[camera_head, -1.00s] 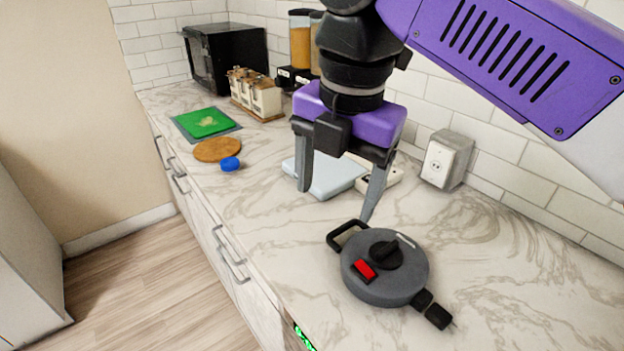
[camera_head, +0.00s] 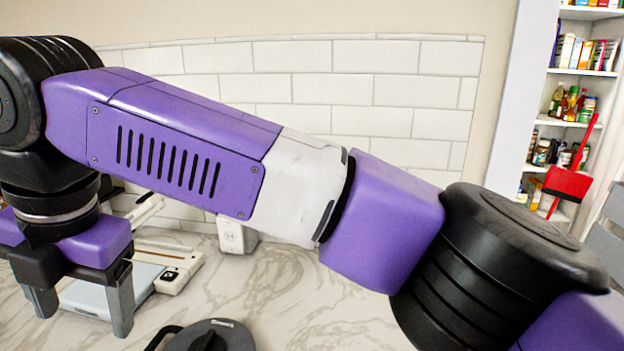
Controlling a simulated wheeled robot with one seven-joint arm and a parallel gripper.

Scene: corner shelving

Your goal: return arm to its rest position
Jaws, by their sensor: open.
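My gripper (camera_head: 82,305) is at the lower left of the head view, pointing down above the marble counter. Its two grey fingers are apart, with nothing between them that I can see held. My purple and white arm (camera_head: 200,150) stretches across the middle of the view to the right edge and hides much of the counter and wall.
A grey lidded pot (camera_head: 212,338) shows only in part at the bottom edge. A pale blue flat item (camera_head: 140,283) and a whitish device (camera_head: 180,268) lie behind the gripper. A wall outlet box (camera_head: 236,236) stands by the tiles. Stocked shelves (camera_head: 580,90) are at right.

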